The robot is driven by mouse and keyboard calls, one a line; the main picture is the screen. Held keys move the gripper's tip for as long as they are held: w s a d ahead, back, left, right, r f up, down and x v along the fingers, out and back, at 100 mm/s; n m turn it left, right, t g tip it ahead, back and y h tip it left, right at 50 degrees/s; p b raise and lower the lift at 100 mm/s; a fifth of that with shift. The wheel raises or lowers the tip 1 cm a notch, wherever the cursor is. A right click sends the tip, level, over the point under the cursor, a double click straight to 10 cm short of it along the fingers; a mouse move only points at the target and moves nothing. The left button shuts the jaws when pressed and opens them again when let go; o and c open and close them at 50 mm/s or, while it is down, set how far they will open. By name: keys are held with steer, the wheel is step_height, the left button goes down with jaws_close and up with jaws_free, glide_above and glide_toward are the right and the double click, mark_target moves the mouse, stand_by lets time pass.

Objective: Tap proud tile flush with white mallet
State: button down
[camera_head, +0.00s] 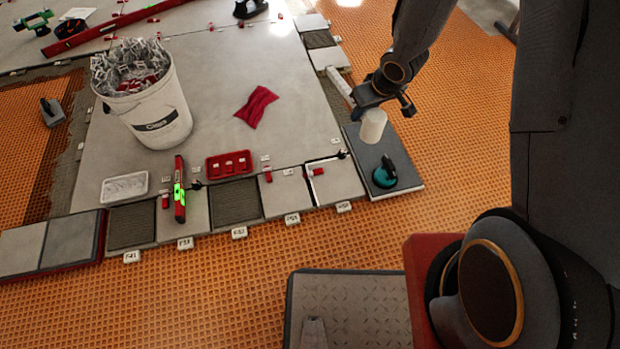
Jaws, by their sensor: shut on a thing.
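My gripper (384,98) is at the upper right, shut on the white mallet (373,126). The mallet's pale cylindrical head hangs just below the jaws, and its grip is mostly hidden by them. The head appears above the back left part of a grey slab with a teal suction cup; I cannot tell the gap. A light grey tile (340,183) lies at the right end of the front row, left of and below the mallet in the picture. Dark lines edge its left and back sides. I cannot tell for sure whether it stands proud.
The grey slab (409,178) bears the teal suction cup (385,174). A white bucket of clips (150,118), a red cloth (257,106), a red tray (229,165) and a red level with green lights (179,190) stand or lie on the tiles. Orange matting (240,290) is clear in front.

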steer(key=w+a+f+n+g+y+b, duration=0.1)
steer(key=a+f+n+b, duration=0.25)
steer(key=f, duration=0.35)
steer(key=a+f+n+g+y+b, duration=0.1)
steer(key=a+f+n+b, duration=0.25)
steer(key=a+f, duration=0.2)
steer(key=s+a+f+n+g+b, duration=0.1)
steer(key=f+n+b, duration=0.2)
steer(key=f+b, duration=0.2)
steer(key=s+a+f+n+g+b, duration=0.1)
steer(key=s+a+f+n+b, duration=0.1)
steer(key=f+b, duration=0.4)
steer(key=s+a+f+n+g+b, duration=0.1)
steer(key=f+b, duration=0.4)
steer(key=f, duration=0.8)
steer(key=shift+s+a+f+n+b, duration=0.1)
steer(key=shift+a+f+n+b, duration=0.1)
steer(key=shift+a+n, duration=0.35)
steer(key=shift+s+a+f+n+b, duration=0.1)
steer(key=shift+a+f+n+b, duration=0.1)
steer(key=shift+n, duration=0.65)
step_height(320, 180, up, 5)
steer(key=p, duration=0.6)
steer(key=shift+f, duration=0.15)
